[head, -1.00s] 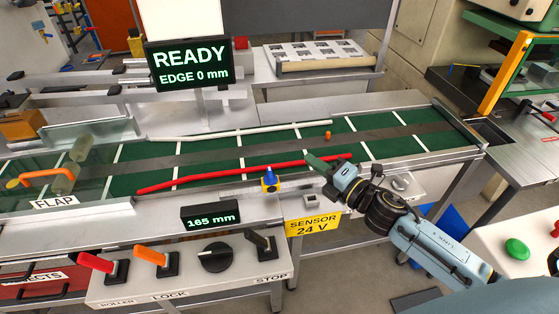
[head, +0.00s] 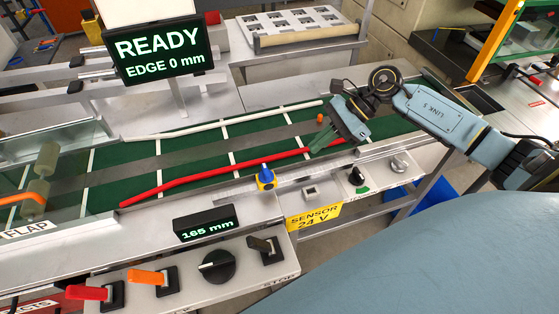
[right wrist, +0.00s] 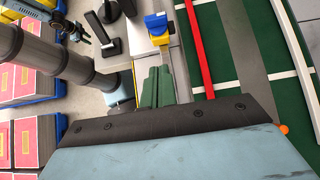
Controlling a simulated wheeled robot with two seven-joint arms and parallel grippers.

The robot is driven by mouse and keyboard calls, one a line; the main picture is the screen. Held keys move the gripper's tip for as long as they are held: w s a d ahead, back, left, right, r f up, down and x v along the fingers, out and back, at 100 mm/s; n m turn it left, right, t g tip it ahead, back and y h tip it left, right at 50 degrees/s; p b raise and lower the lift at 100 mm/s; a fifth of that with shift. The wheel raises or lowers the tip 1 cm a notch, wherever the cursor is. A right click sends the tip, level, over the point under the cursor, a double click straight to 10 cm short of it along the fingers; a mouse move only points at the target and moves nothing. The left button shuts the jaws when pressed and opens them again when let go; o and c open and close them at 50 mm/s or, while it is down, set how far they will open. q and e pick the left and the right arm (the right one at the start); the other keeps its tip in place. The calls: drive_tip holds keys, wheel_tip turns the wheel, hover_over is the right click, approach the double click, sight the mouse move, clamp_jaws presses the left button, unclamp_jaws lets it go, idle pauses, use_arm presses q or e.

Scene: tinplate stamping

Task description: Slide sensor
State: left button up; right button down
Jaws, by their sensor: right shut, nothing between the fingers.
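The sensor (head: 265,179) is a small blue and yellow block on the metal rail along the conveyor's near edge. It also shows near the top of the right wrist view (right wrist: 158,28). A black display (head: 209,228) in front of the rail reads 165 mm. My right gripper (head: 319,143) has green fingers, which are shut and empty. In the head view it is right of the sensor, apart from it, over the near side of the belt by the red rail's end. The fingers (right wrist: 155,88) also show closed together in the right wrist view. My left gripper is out of view.
The green conveyor (head: 190,160) carries a red guide rail (head: 215,174) and a white one (head: 230,121). A small orange piece (head: 320,118) is near my right gripper. Levers and a black knob (head: 216,265) stand on the front panel. A screen (head: 157,51) reads READY, EDGE 0 mm.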

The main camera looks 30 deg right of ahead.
sight(273, 175)
drive_tip(key=p+x, duration=0.1)
drive_tip(key=x, duration=0.6)
drive_tip(key=shift+a+f, duration=0.1)
drive_tip(key=shift+a, duration=0.2)
drive_tip(key=shift+w+a+p, duration=0.2)
drive_tip(key=shift+a+p, duration=0.1)
drive_tip(key=shift+a, duration=0.3)
drive_tip(key=shift+w+a+p, duration=0.15)
drive_tip(key=shift+a+p, duration=0.15)
drive_tip(key=shift+a, duration=0.3)
drive_tip(key=shift+w+a, duration=0.2)
drive_tip(key=shift+a, duration=0.4)
